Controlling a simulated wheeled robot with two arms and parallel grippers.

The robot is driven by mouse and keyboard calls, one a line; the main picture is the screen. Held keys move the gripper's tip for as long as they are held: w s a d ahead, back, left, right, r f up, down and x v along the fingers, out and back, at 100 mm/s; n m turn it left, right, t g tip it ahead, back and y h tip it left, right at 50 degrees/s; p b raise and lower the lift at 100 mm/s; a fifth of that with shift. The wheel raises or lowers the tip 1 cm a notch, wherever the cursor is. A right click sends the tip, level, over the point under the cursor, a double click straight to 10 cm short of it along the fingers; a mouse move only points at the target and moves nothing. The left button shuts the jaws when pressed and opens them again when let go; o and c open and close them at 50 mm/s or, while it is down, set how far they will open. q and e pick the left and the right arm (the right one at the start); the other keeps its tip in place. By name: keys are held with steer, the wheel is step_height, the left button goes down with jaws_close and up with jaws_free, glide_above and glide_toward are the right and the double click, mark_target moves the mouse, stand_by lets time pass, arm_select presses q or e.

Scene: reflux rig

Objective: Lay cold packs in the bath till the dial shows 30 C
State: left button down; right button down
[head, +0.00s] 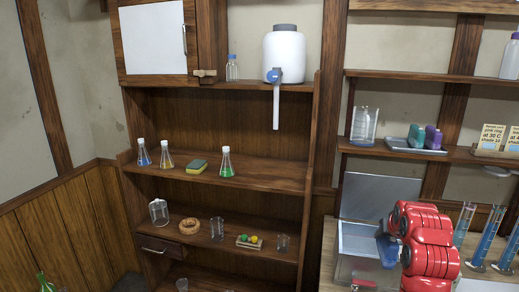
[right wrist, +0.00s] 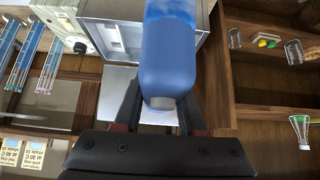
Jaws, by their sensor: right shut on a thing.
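My right gripper (right wrist: 158,108) is shut on a blue cold pack (right wrist: 167,55) with rounded ends, seen close up in the right wrist view. In the head view the blue cold pack (head: 388,250) shows beside my red right arm, at the right side of the open metal bath (head: 357,238). The bath (right wrist: 95,8) also shows behind the pack in the right wrist view. A pale box with a small dark dial (right wrist: 80,47) stands beside the bath; its reading is too small to tell. My left gripper is out of view.
Tall blue-filled cylinders (head: 487,238) stand right of my arm. A tray (head: 402,148) on the shelf above holds teal and purple things. Printed cards (head: 491,137) stand further right. The left shelves hold flasks (head: 226,163), a sponge (head: 197,167) and a white drum (head: 284,52).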

steer(key=s+a+f+n+y+b, duration=0.1)
steer(key=s+a+f+b, duration=0.1)
steer(key=s+a+f, duration=0.4)
steer(key=s+a+f+n+b, duration=0.1)
steer(key=s+a+f, duration=0.5)
steer(key=a+f, duration=0.7)
step_height(320, 180, down, 5)
steer(key=shift+r+n+y+b, duration=0.2)
steer(key=shift+n+y+b, duration=0.1)
steer(key=shift+y+b, duration=0.15)
steer(key=shift+a, duration=0.1)
